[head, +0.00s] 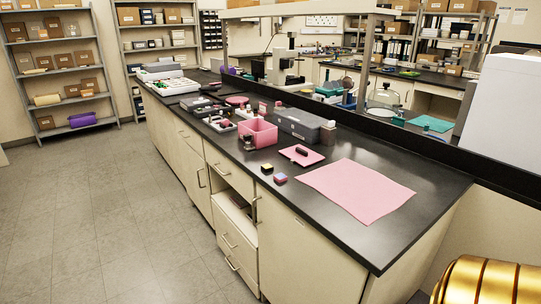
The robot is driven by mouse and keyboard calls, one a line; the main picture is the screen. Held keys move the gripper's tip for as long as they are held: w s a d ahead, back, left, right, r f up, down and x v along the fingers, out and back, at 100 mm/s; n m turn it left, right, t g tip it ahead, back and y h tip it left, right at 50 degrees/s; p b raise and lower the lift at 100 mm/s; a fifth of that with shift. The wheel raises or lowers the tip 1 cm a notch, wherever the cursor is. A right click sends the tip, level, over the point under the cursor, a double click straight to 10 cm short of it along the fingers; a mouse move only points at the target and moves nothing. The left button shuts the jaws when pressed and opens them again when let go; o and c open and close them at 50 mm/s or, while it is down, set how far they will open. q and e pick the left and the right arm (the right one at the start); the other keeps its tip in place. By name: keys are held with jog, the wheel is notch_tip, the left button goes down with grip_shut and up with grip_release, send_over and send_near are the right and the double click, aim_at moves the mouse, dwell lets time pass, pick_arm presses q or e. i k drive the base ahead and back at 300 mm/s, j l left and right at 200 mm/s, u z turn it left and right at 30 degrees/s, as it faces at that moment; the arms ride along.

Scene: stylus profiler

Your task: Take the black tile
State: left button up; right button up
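A small dark block (302,151) lies on a small pink pad (310,160) on the black bench top; it could be the black tile, but it is too small to tell. Nearby, a small cube with a yellow top and dark sides (267,168) and a small cube with blue and pink faces (280,178) stand near the bench's front edge. No other tile can be made out clearly. Neither of my grippers is in view.
A large pink mat (357,190) covers part of the near end of the bench (400,243). An open pink bin (258,133) and a grey case (298,123) stand beyond the pad. Clutter fills the far bench. The grey floor (90,215) at left is clear.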

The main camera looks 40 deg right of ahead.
aim_at(266, 168)
jog(key=i+z, duration=0.25)
jog(key=i, duration=0.45)
jog(key=i+z, duration=0.3)
jog(key=i, duration=0.4)
jog(key=i+j+z, duration=0.25)
jog(key=i, duration=0.4)
